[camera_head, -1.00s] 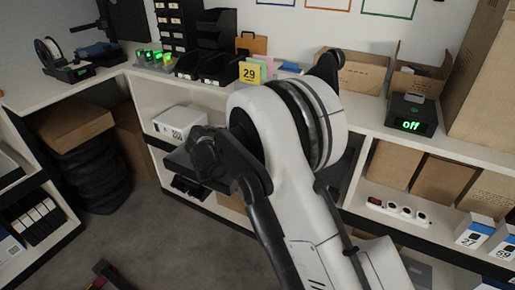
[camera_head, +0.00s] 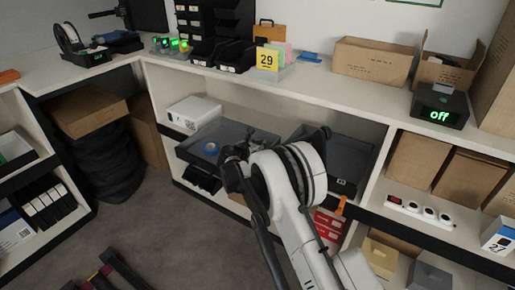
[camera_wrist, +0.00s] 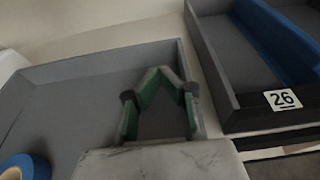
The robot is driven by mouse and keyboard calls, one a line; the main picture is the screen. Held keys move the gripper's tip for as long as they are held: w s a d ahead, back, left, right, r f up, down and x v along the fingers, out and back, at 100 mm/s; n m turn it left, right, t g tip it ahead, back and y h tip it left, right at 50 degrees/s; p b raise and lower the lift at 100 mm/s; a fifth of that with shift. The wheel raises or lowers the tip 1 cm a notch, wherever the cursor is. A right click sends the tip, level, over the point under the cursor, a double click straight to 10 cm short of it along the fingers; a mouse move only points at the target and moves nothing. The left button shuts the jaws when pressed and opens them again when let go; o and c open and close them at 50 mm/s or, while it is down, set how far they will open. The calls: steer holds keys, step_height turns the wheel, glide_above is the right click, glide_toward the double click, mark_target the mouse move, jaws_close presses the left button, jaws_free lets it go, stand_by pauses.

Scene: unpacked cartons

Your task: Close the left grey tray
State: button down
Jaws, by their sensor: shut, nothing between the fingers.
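The left grey tray (camera_head: 234,131) sits pulled out of the middle shelf bay, with a blue tape roll (camera_head: 210,148) inside. In the wrist view the tray (camera_wrist: 92,66) fills the left side, and the tape roll (camera_wrist: 27,166) is at the lower left corner. My gripper (camera_wrist: 159,74) is shut and empty, with green finger pads. It appears over the tray's right part, near its right wall; contact cannot be told. In the head view my arm hides the tray's front right part and most of the gripper.
A second grey tray (camera_head: 346,158) stands to the right; in the wrist view it (camera_wrist: 226,84) has a blue divider and a label 26. A white box (camera_head: 193,113) sits left of the left tray. The counter (camera_head: 300,88) is above.

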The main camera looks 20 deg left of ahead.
mark_target(273, 135)
steer(key=x, duration=0.2)
steer(key=b+x, duration=0.1)
steer(key=x, duration=0.1)
steer(key=b+x, duration=0.1)
steer(key=x, duration=0.2)
steer(key=shift+r, duration=0.35)
steer(key=shift+w+d+r+b, duration=0.1)
steer(key=shift+w+b, duration=0.2)
steer(key=shift+w, duration=0.3)
